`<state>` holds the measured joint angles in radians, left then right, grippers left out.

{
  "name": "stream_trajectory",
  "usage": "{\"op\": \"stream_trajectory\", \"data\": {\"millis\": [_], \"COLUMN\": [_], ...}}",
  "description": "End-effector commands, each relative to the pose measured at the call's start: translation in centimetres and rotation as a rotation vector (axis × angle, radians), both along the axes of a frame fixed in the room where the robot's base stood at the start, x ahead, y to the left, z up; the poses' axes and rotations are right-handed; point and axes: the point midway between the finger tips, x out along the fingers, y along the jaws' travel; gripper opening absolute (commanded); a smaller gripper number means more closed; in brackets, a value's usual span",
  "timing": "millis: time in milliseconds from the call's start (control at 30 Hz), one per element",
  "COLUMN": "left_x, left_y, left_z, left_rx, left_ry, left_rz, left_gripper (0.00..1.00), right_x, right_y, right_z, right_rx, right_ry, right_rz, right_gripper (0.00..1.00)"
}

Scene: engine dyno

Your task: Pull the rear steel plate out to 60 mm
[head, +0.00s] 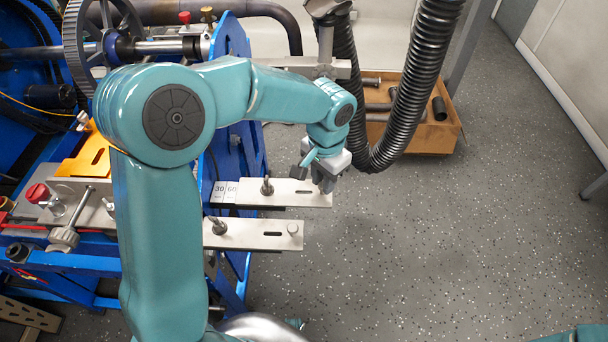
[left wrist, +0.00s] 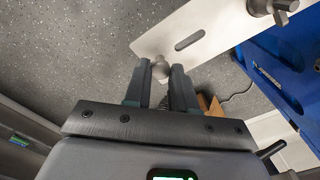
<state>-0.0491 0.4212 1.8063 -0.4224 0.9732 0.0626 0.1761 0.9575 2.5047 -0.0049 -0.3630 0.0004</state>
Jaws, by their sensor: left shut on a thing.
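The rear steel plate (head: 290,199) sticks out to the right from the blue stand. Marks reading 30 and 60 show at its left, by the stand. A clamp screw with a wing handle (head: 267,186) stands on it. My left gripper (head: 325,181) is over the plate's outer end and hides the knob there in the head view. In the left wrist view the fingers (left wrist: 160,76) are shut on the round knob (left wrist: 160,66) of the plate (left wrist: 205,33), with its slot beyond. My right gripper is not in view.
The front steel plate (head: 258,235) lies parallel and nearer, with its own clamp screw (head: 217,225) and end knob (head: 293,229). The speckled floor (head: 450,240) at the right is clear.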

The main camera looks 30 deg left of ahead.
Motion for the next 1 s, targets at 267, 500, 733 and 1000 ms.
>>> {"op": "stream_trajectory", "data": {"millis": [267, 500, 733, 1000], "left_x": [0.2, 0.2, 0.2, 0.3], "left_y": [-0.1, -0.1, -0.1, -0.2], "left_z": [0.0, 0.0, 0.3, 5.6], "left_rx": [0.003, 0.003, 0.004, 0.003], "left_ry": [0.000, 0.001, 0.001, -0.005], "left_rz": [0.003, 0.002, 0.002, 0.002], "left_gripper": [0.00, 0.51, 0.51, 0.51], "right_x": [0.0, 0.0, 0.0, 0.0], "right_y": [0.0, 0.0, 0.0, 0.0], "right_z": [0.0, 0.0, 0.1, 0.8], "right_rx": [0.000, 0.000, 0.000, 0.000], "right_ry": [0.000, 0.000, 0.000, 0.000], "right_rz": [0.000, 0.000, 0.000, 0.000], "right_gripper": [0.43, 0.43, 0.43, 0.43]}}
